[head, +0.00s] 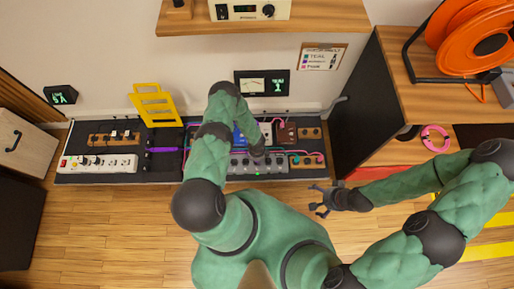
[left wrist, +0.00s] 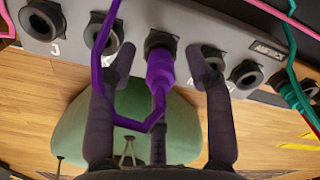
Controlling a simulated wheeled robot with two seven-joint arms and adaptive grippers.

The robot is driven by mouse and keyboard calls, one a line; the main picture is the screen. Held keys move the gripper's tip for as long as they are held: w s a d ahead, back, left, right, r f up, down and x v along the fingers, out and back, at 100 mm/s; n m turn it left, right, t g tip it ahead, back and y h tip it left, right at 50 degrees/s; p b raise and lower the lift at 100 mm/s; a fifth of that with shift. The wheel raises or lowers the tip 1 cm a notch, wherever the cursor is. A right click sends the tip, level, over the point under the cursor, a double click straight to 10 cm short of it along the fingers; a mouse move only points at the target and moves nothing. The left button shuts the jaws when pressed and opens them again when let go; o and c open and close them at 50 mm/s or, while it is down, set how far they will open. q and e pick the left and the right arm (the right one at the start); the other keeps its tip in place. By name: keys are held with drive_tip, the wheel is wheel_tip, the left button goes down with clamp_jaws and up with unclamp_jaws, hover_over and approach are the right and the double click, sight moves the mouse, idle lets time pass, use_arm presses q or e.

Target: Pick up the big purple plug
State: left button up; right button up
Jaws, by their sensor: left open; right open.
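The big purple plug (left wrist: 160,70) sits in a round black socket of the grey panel (left wrist: 70,62), in the middle of the left wrist view. A purple cable (left wrist: 97,75) loops beside it. My left gripper (left wrist: 161,60) is open, with one finger on each side of the plug and a visible gap to both. In the head view my left gripper (head: 258,157) is over the grey panel (head: 240,168), and the plug is hidden there. My right gripper (head: 318,203) is open and empty above the wooden floor, right of the panel.
Empty black sockets (left wrist: 245,74) flank the plug on the panel. A green plug (left wrist: 288,92) is at the right. In the head view, a white power strip (head: 100,163) and a yellow stand (head: 154,105) are at the left. A dark cabinet side (head: 358,100) stands at the right.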

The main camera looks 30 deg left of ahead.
use_arm(q)
drive_tip(key=shift+f, duration=0.55)
clamp_jaws()
drive_tip(key=shift+r, duration=0.15)
